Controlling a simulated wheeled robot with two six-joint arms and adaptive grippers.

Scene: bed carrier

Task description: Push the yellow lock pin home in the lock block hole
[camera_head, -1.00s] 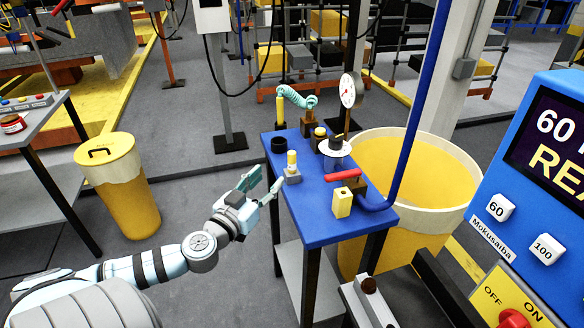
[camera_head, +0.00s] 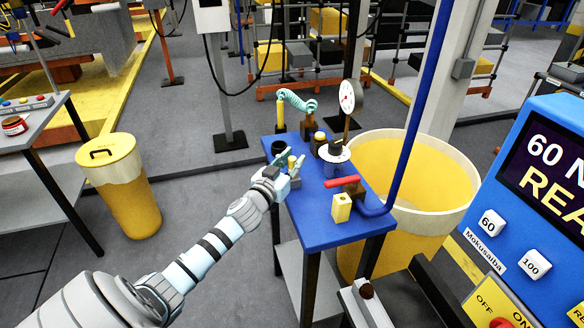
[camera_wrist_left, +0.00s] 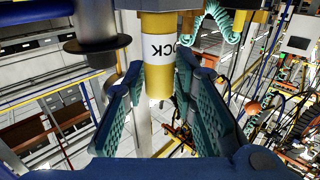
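The yellow lock pin (camera_head: 292,161) stands upright in the grey lock block (camera_head: 296,183) on the blue table. In the left wrist view the yellow pin (camera_wrist_left: 160,75) has a white band with dark lettering and appears upside down. My left gripper (camera_head: 286,158) is at the pin, partly covering it and the block in the head view. In the left wrist view the left gripper (camera_wrist_left: 160,68) has its teal fingers apart, one on each side of the pin. Contact with the pin cannot be made out. The hole is hidden. My right gripper is not in view.
A black cup (camera_head: 279,147) stands close beyond the gripper. A dial gauge (camera_head: 347,96), a red handle (camera_head: 342,181) and a yellow block (camera_head: 341,208) are also on the blue table (camera_head: 315,226). A large yellow bin (camera_head: 440,208) stands right of it.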

